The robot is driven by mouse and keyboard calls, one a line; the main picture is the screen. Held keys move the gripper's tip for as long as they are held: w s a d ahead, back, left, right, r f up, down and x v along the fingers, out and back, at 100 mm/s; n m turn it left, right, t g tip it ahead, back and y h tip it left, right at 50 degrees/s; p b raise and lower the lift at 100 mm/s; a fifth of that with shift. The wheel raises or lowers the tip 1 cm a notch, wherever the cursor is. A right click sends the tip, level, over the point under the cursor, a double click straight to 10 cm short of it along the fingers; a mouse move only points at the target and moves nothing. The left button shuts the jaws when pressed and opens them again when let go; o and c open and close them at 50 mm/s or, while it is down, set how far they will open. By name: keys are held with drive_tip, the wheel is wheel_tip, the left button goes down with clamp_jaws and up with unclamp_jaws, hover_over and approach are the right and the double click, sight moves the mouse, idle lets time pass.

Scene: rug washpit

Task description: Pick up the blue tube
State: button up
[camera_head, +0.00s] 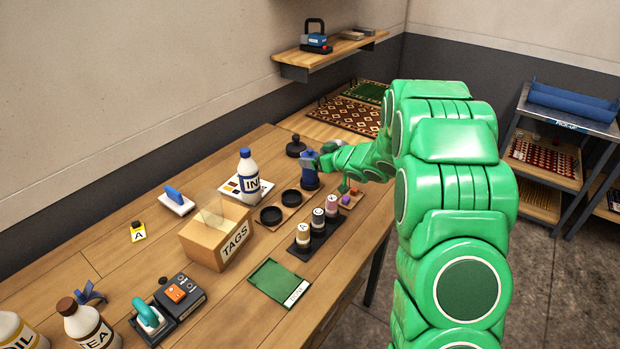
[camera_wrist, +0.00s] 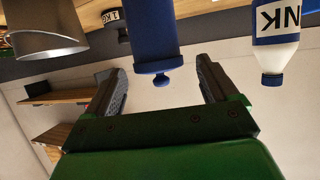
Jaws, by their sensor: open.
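The blue tube (camera_head: 309,176) stands upright on the bench in the head view, just beyond the two black rings. In the wrist view, which looks upside down, the blue tube (camera_wrist: 152,32) hangs from the top edge with its small knob toward my gripper. My gripper (camera_wrist: 160,78) is open, with one dark finger on each side of the knob and visible gaps to both. In the head view my gripper (camera_head: 326,156) is at the tube's upper end, partly hidden by my green arm. The tube's base is cut off in the wrist view.
A white INK bottle (camera_head: 249,182) with a blue cap stands left of the tube. Black rings (camera_head: 271,215), a rack of small labelled bottles (camera_head: 318,231) and a TAGS box (camera_head: 215,240) are nearer. A wall shelf (camera_head: 330,52) hangs above.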

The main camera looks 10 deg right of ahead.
sight(307, 153)
drive_tip(key=shift+x, duration=2.6)
drive_tip(key=shift+d+f, duration=0.1)
drive_tip(key=shift+f, duration=0.05)
clamp_jaws()
drive_tip(key=shift+r, duration=0.55)
wheel_tip(307, 153, up, 3)
drive_tip(key=shift+f, duration=0.25)
drive_tip(key=s+r, duration=0.9)
drive_tip(key=s, duration=0.5)
drive_tip(key=shift+d+r, duration=0.15)
drive_tip(key=shift+r, duration=0.05)
